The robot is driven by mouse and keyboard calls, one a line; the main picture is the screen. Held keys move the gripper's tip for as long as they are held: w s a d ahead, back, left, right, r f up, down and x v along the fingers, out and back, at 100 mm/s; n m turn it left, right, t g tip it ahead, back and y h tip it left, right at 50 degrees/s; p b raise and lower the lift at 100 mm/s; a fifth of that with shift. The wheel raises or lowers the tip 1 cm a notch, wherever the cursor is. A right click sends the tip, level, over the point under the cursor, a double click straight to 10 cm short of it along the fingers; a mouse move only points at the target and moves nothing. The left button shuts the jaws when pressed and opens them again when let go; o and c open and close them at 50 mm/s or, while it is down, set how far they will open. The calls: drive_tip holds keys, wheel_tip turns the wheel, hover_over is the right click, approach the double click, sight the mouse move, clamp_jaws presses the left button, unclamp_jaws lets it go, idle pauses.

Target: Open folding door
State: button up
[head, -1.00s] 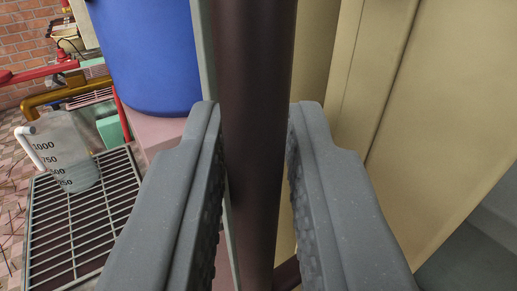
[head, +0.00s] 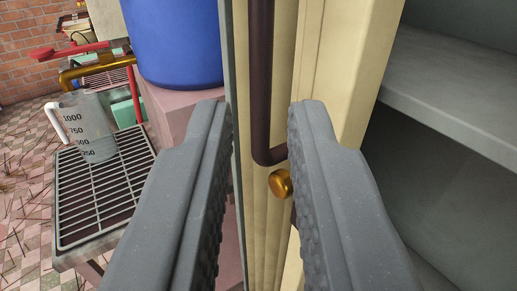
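The folding door (head: 351,70) is cream, with its panels bunched together into narrow folds at the middle of the view. A dark brown bar handle (head: 261,85) runs down the door and bends at its lower end. A round brass knob (head: 280,183) sits just below that bend. My gripper (head: 258,110) is open, its two grey fingers apart on either side of the handle's line. The handle's lower end shows in the gap, farther off than the fingertips, and no contact is visible. The right finger hides part of the door.
Grey shelves (head: 450,93) show in the opening on the right and look bare. On the left, a blue barrel (head: 175,42) stands on a pink block (head: 170,108). A measuring jug (head: 88,125) rests on a metal grate (head: 100,187). Tiled floor lies farther left.

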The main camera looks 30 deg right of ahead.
drive_tip(key=shift+b+v, duration=0.35)
drive_tip(key=shift+v, duration=1.7)
